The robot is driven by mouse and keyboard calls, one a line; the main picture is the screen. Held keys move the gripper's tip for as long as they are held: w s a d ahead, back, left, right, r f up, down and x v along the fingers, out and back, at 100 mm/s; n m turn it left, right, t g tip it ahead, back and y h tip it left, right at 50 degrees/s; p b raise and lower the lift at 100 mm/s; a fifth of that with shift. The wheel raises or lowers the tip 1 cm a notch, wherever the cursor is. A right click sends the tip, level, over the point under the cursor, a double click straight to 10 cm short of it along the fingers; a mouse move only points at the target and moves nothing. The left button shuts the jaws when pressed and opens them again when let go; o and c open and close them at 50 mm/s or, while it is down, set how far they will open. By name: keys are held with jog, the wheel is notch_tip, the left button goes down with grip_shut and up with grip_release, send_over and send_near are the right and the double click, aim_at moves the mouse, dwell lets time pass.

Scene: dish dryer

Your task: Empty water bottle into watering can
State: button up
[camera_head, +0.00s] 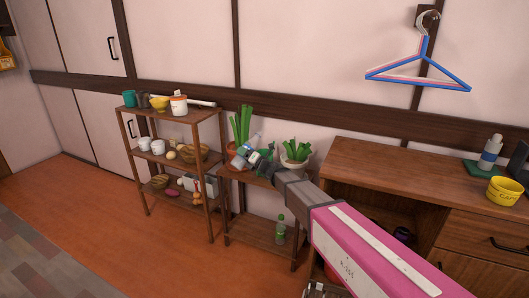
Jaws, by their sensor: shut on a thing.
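My arm reaches from the lower right to a small wooden stand, and my gripper (249,157) is at its end, over the stand's top among potted plants. It is shut on a small pale thing (239,160) that looks like the water bottle, tilted over; the fingers and arm hide much of it. A pale bluish shape (256,139) stands just behind the gripper; I cannot tell what it is. I cannot make out a watering can for sure. A green bottle (280,231) stands on the stand's lower shelf (250,231).
Two green plants (242,124) and (297,150) stand close around the gripper. A wooden shelf (212,116) with cups and bowls is to the left. A wooden desk (400,187) at right bears a pale bottle (490,152) and a yellow bowl (504,191). The left floor is clear.

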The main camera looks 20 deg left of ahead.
jog(key=shift+s+f+m, duration=0.15)
jog(key=shift+f+m, duration=0.25)
jog(key=shift+f, duration=0.05)
jog(key=shift+a+f, duration=0.1)
jog(key=shift+f, duration=0.2)
jog(key=shift+s+f+m, duration=0.25)
jog(key=shift+f+m, duration=0.35)
jog(key=shift+s+a+r+m+t, duration=0.1)
jog(key=shift+s+m+t, duration=0.05)
jog(key=shift+m, duration=0.4)
jog(key=shift+s+a+r+m+t, duration=0.1)
jog(key=shift+m+t, duration=0.05)
jog(key=shift+m, duration=0.4)
jog(key=shift+w+d+r+m+p, duration=0.1)
jog(key=shift+w+r+m+p, duration=0.1)
jog(key=shift+r+m, duration=0.25)
jog(key=shift+w+d+r+m+p, duration=0.1)
jog(key=shift+w+r+m, duration=0.1)
jog(key=shift+r+m, duration=0.25)
jog(key=shift+r+m+t, duration=0.4)
jog(key=shift+r+m, duration=0.5)
jog(key=shift+m, duration=0.1)
jog(key=shift+w+d+r+m+h+p, duration=0.15)
jog(key=shift+r+m+p, duration=0.1)
jog(key=shift+r+m, duration=0.4)
jog(key=shift+w+a+r+m+h+p, duration=0.15)
jog(key=shift+r+m+p, duration=0.1)
jog(key=shift+r+m, duration=0.4)
dwell(2.3)
